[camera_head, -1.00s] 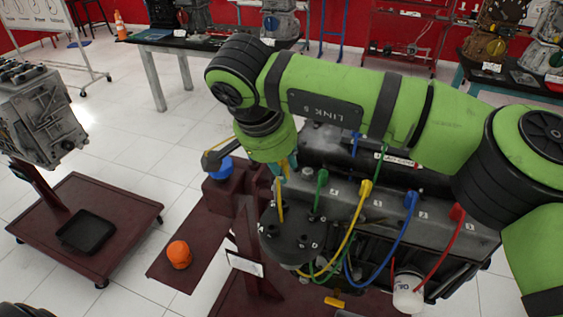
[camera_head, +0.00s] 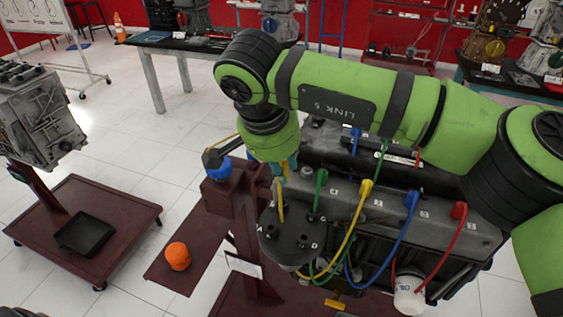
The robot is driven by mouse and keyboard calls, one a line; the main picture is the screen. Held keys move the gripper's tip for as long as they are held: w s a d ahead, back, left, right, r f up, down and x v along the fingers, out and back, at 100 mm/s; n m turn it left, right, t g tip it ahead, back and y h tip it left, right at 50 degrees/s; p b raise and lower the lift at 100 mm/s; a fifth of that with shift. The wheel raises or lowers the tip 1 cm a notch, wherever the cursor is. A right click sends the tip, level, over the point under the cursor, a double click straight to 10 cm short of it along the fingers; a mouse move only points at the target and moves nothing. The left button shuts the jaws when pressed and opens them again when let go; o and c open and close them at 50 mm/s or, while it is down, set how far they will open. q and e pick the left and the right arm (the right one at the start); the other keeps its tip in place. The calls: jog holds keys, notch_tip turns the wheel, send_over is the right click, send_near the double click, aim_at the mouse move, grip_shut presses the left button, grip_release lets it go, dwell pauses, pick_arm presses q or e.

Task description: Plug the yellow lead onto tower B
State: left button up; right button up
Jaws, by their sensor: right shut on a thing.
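My right gripper (camera_head: 283,172) points down from the green arm above the black distributor cap (camera_head: 290,243). Its teal fingertips, partly hidden by the wrist, are shut on the upper part of the yellow lead's end (camera_head: 281,203). This end stands nearly upright, and its lower tip meets the cap in the picture; I cannot tell if it is seated on a tower. The lead's other plug (camera_head: 366,187) is on the engine cover, and its cable loops down beside the cap. Letters mark the cap; tower B cannot be made out clearly. My left gripper is not in view.
Green (camera_head: 320,178), blue (camera_head: 411,200) and red (camera_head: 458,211) leads stand close by on the engine cover (camera_head: 485,228). A maroon stand with a blue cap (camera_head: 219,170) is left of my gripper. An orange object (camera_head: 178,256) lies further left.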

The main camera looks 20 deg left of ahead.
jog(key=shift+f+b, duration=1.85)
jog(key=shift+f, duration=0.7)
jog(key=shift+f+b, duration=0.85)
jog(key=shift+f, duration=0.05)
dwell(0.3)
jog(key=o, duration=1)
jog(key=shift+r, duration=0.1)
